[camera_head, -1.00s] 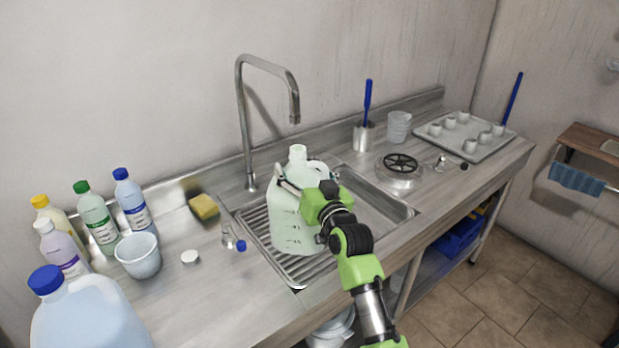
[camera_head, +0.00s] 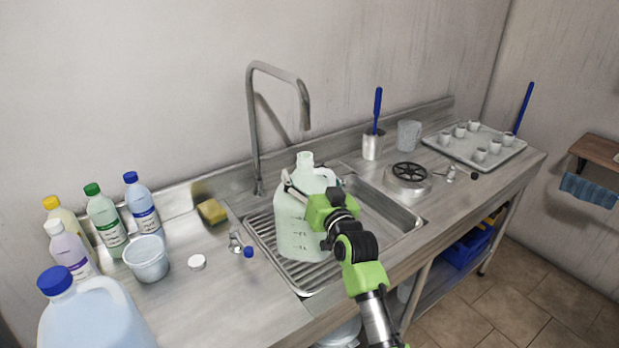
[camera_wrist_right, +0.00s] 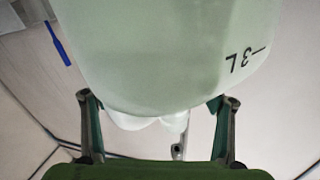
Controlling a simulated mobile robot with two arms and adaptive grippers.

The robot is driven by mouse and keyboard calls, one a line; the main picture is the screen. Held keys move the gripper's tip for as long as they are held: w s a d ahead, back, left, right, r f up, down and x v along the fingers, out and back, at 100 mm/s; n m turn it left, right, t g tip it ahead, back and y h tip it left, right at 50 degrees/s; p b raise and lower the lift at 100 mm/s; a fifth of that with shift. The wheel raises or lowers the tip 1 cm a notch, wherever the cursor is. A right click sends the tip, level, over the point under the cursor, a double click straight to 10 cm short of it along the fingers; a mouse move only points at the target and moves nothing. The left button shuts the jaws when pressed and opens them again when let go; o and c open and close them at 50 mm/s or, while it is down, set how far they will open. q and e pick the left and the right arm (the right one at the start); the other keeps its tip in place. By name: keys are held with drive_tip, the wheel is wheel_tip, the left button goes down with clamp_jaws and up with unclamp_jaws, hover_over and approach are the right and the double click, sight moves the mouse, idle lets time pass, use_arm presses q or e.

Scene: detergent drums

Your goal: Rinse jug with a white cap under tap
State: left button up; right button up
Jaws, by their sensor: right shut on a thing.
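The jug (camera_head: 296,232) is pale green and translucent, upright, with its neck uncapped. It stands at or just above the ribbed drainboard; contact with it is unclear. The right wrist view shows its wall (camera_wrist_right: 170,60) with a 3 L mark. My right gripper (camera_head: 307,196) is shut on the jug's upper body from the front right. A white cap (camera_head: 197,262) lies on the counter to the left. The tap (camera_head: 252,125) arches behind; its spout appears above the jug's mouth in the picture, with no water visible. My left gripper is not in view.
The sink basin (camera_head: 405,217) is right of the jug. A sponge (camera_head: 212,211), several bottles, a grey bucket (camera_head: 146,259) and a blue-capped jug (camera_head: 95,318) stand left. A round burner-like device (camera_head: 408,182) and a tray of cups (camera_head: 507,150) are right.

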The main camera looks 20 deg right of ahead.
drive_tip(key=shift+f, duration=0.35)
drive_tip(key=o, duration=2)
drive_tip(key=shift+o, duration=0.2)
drive_tip(key=shift+f, duration=0.1)
